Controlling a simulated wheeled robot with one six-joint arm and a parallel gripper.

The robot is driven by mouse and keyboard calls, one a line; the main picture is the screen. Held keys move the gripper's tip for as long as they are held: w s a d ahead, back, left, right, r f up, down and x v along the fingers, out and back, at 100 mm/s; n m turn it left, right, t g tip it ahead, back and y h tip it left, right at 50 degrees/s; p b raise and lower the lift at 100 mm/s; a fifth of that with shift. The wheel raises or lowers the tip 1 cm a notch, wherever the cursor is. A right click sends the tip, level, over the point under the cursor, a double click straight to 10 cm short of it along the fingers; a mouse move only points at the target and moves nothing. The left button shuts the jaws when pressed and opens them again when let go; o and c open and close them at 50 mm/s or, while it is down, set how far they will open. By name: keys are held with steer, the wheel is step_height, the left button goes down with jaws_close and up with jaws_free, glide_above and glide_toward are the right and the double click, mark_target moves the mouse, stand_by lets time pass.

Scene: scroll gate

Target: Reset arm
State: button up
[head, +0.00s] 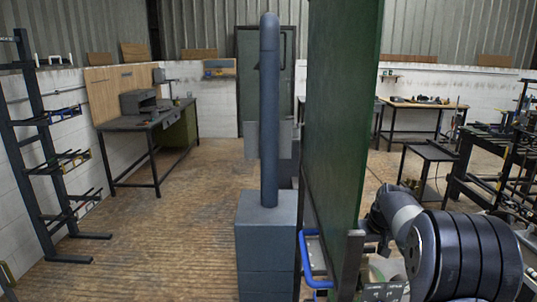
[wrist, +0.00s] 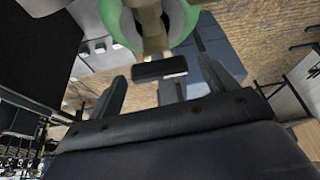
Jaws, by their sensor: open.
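My gripper (wrist: 162,69) is open in the wrist view, its two dark fingers spread apart. Nothing is seen held between them. A dark block and a pale shaft with a green-and-white ring show beyond the fingers; I cannot tell what they are. In the head view my arm is bent at the lower right, just right of a tall green gate panel (head: 340,120); its fingertips cannot be made out there. A blue handle (head: 311,262) is at the panel's lower left.
A blue-grey post (head: 269,120) on a box base (head: 265,240) stands left of the panel. A workbench (head: 150,122) is against the left wall, with a dark rack (head: 40,150) nearer. Benches and a black frame (head: 490,165) crowd the right. The wooden floor at centre left is clear.

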steer(key=shift+m, duration=0.3)
